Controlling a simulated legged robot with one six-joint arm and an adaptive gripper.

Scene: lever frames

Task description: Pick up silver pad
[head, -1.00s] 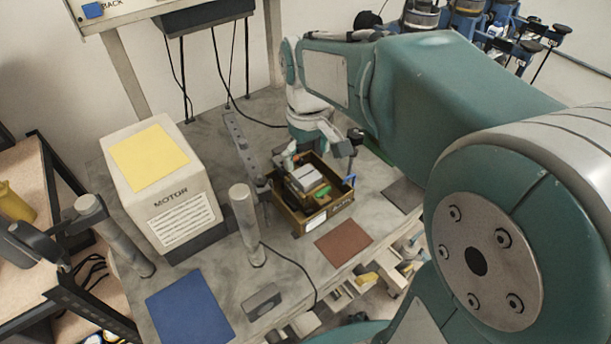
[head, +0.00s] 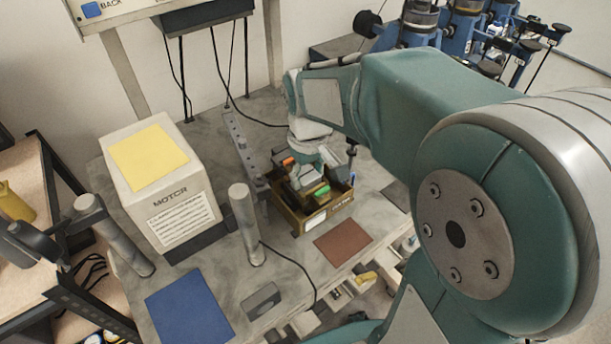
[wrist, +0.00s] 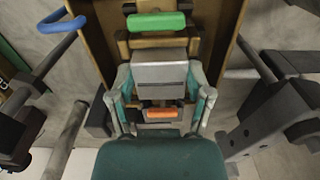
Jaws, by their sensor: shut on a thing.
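The silver pad (wrist: 160,74) is a light grey block inside the brown box (head: 287,218). My gripper (wrist: 160,84) has come down over the box, with one teal finger on each side of the silver pad, and is shut on it. In the head view the silver pad (head: 301,183) is small and partly covered by my gripper (head: 303,176). Whether it is clear of the box floor, I cannot tell.
A green-handled item (wrist: 156,21) and an orange-handled item (wrist: 160,114) lie close to the silver pad in the box. A motor housing (head: 165,190) and a grey post (head: 245,225) stand to the left. Brown (head: 342,247) and blue (head: 188,305) mats lie in front.

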